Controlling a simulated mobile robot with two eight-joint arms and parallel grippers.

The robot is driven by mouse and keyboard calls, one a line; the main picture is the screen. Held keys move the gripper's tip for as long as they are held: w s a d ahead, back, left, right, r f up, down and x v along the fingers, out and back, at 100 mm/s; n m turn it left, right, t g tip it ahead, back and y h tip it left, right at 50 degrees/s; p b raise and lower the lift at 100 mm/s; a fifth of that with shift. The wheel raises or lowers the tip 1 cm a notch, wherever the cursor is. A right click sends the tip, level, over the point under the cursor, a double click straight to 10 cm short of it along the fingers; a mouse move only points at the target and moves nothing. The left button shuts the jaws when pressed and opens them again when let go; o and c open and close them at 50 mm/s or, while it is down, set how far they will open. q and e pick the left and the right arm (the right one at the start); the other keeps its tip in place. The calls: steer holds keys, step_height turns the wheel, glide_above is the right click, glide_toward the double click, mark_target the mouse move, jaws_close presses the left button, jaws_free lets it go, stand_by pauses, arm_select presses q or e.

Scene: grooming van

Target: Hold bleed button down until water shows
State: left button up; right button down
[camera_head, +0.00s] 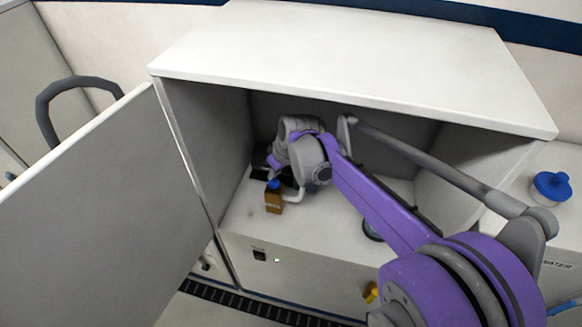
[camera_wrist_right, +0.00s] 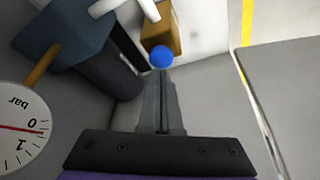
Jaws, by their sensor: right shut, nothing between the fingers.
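The bleed button is a blue round knob (camera_head: 273,184) on top of a small brass-brown block (camera_head: 274,203) inside the open white cabinet. In the right wrist view the blue button (camera_wrist_right: 161,56) sits at the tip of my right gripper (camera_wrist_right: 161,73), in front of the brass block (camera_wrist_right: 161,32). My right gripper is shut and empty, its fingers pointing at the button. Whether the tips touch or press it I cannot tell. My arm hides part of this area in the head view. No water shows. My left gripper is not in view.
A white gauge (camera_wrist_right: 20,128) marked bar has its red needle near 0. A dark pump-like body (camera_wrist_right: 95,65) and a white pipe (camera_wrist_right: 148,9) are close to the gripper. The cabinet door (camera_head: 95,215) stands open at left. A blue-capped container (camera_head: 552,186) is at right.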

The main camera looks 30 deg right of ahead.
steer(key=shift+f, duration=0.15)
steer(key=shift+f+b, duration=0.6)
steer(key=shift+f, duration=0.3)
steer(key=shift+r, duration=0.1)
stand_by(2.6)
step_height(320, 180, up, 7)
steer(key=p, duration=0.5)
steer(key=shift+p, duration=0.3)
stand_by(1.7)
